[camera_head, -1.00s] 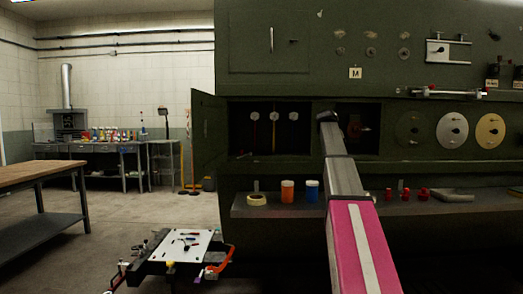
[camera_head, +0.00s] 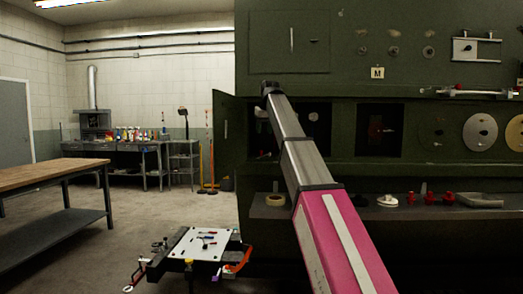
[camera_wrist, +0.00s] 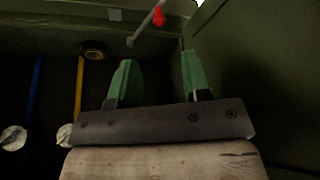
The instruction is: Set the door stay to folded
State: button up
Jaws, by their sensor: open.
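The door stay (camera_wrist: 146,26) shows in the wrist view as a thin grey rod with a red knob, at the top of the picture beside the bay edge. My gripper (camera_wrist: 156,57) has two green fingers, spread apart with nothing between them. The stay lies just beyond the fingertips, apart from them. The open green door (camera_wrist: 262,75) stands to the right of my gripper; in the head view the door (camera_head: 224,135) hangs at the left edge of the bay. My arm covers part of the bay there, and I cannot make out my fingers.
In the wrist view, a blue rod (camera_wrist: 37,85), a yellow rod (camera_wrist: 79,85) and a dark ring (camera_wrist: 94,50) are inside the bay, left of my gripper. In the head view a tool cart (camera_head: 205,243) stands below left and a workbench (camera_head: 60,174) farther left. Floor between them is clear.

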jog(key=x, duration=1)
grip_shut()
